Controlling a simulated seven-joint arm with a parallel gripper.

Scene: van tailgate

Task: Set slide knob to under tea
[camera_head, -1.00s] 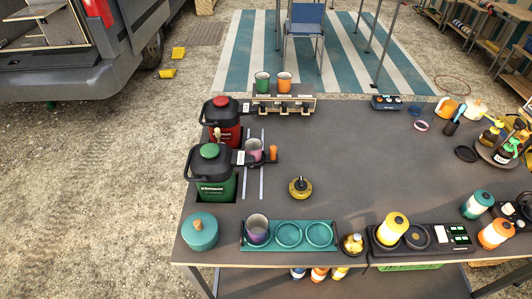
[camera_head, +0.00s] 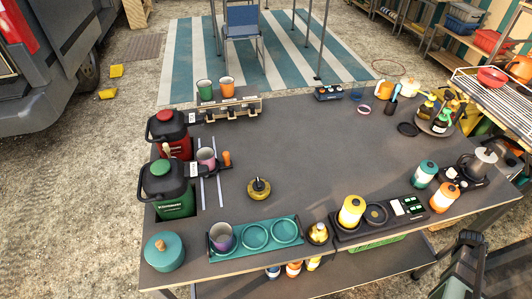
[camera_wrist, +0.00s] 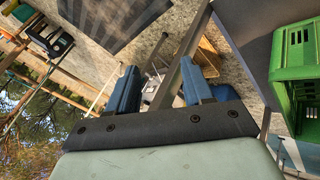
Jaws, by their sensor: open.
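The orange slide knob (camera_head: 226,158) sticks out to the right of a pink-grey mug (camera_head: 206,157), beside the two drink dispensers. The mug stands by pale rails (camera_head: 202,192) on the table. The red dispenser (camera_head: 168,132) is behind and the green dispenser (camera_head: 168,185) is in front. Small white labels show by them, but I cannot read which one says tea. My gripper (camera_wrist: 160,88) is open and empty in the wrist view, its two blue fingers apart. It is away from the knob, which is not in the wrist view.
The table middle is clear except for a yellow-black round object (camera_head: 259,188). A teal tray (camera_head: 285,221) and a teal pot (camera_head: 164,252) stand along the front. A rack with two cups (camera_head: 227,110) stands behind. A green crate (camera_wrist: 300,75) shows in the wrist view.

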